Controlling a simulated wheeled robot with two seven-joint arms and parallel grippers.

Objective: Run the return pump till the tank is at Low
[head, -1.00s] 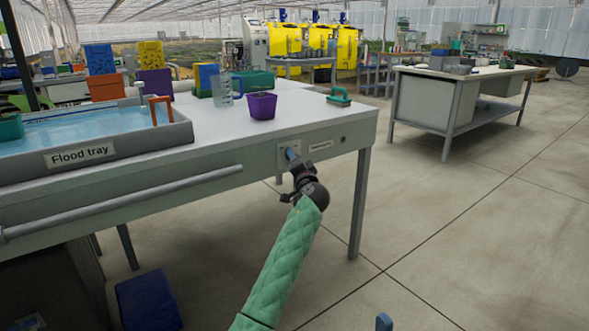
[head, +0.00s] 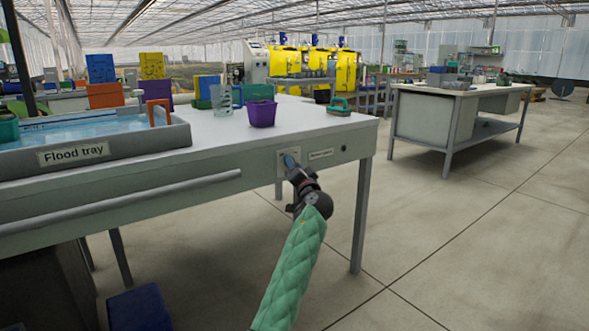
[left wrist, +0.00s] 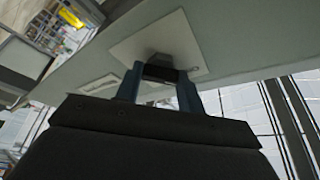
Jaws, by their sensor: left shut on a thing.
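A pale switch plate (head: 281,162) is fixed to the front face of the white table (head: 222,139), near its right end. A small dark switch piece (left wrist: 160,73) sticks out from the plate in the left wrist view. My left gripper (head: 291,161) is at the plate, its blue fingers either side of the dark piece and shut on it. The fingers hide most of the switch in the head view, so its setting cannot be told. The flood tray (head: 120,156) on the table holds blue water. No tank level mark is readable. My right gripper is not in view.
A small label (head: 320,154) and a dark round fitting (head: 344,148) are right of the plate. The floor to the right is clear up to another bench (head: 421,117).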

